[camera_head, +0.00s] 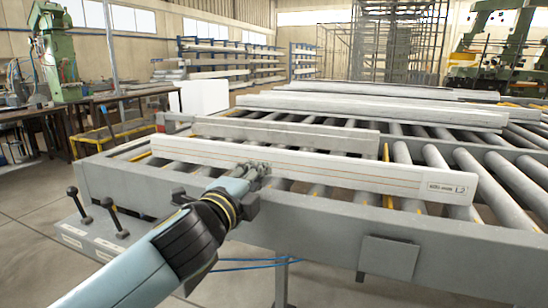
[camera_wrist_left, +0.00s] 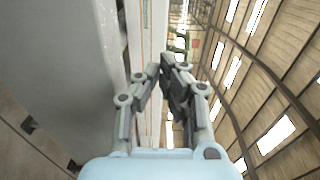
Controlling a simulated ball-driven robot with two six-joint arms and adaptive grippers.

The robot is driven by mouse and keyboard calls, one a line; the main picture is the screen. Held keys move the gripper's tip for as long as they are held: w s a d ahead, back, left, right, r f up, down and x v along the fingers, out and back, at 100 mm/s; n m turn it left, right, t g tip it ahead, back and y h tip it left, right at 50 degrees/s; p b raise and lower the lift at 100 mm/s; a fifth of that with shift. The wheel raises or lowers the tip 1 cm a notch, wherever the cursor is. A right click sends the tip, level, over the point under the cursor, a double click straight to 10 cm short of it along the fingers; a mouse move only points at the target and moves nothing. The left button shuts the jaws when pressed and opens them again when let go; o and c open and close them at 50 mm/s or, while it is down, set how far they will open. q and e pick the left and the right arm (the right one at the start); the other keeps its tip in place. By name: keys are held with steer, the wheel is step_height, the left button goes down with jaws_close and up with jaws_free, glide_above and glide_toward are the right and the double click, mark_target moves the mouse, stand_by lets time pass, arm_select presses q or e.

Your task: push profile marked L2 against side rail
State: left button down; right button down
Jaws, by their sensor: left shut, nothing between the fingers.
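A long white profile (camera_head: 320,168) with thin brownish lines lies across the rollers near the front of the bench. In the left wrist view the shut fingers (camera_wrist_left: 168,68) are beside the white profile (camera_wrist_left: 147,45). My right gripper is not in view.
A shorter grey profile (camera_head: 285,134) lies just behind the white one. Several more long profiles (camera_head: 375,108) lie farther back on the rollers (camera_head: 440,158). Yellow stops (camera_head: 386,153) stand between rollers. Two black levers (camera_head: 79,204) stand at the bench's left front corner.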

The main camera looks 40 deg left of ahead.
mark_target(278, 157)
arm_select(q)
steer(key=p+x, duration=0.1)
steer(key=x, duration=0.8)
steer(key=shift+w, duration=0.1)
steer(key=b+x, duration=0.1)
steer(key=x, duration=0.8)
steer(key=shift+w+b, duration=0.3)
steer(key=shift+w, duration=0.05)
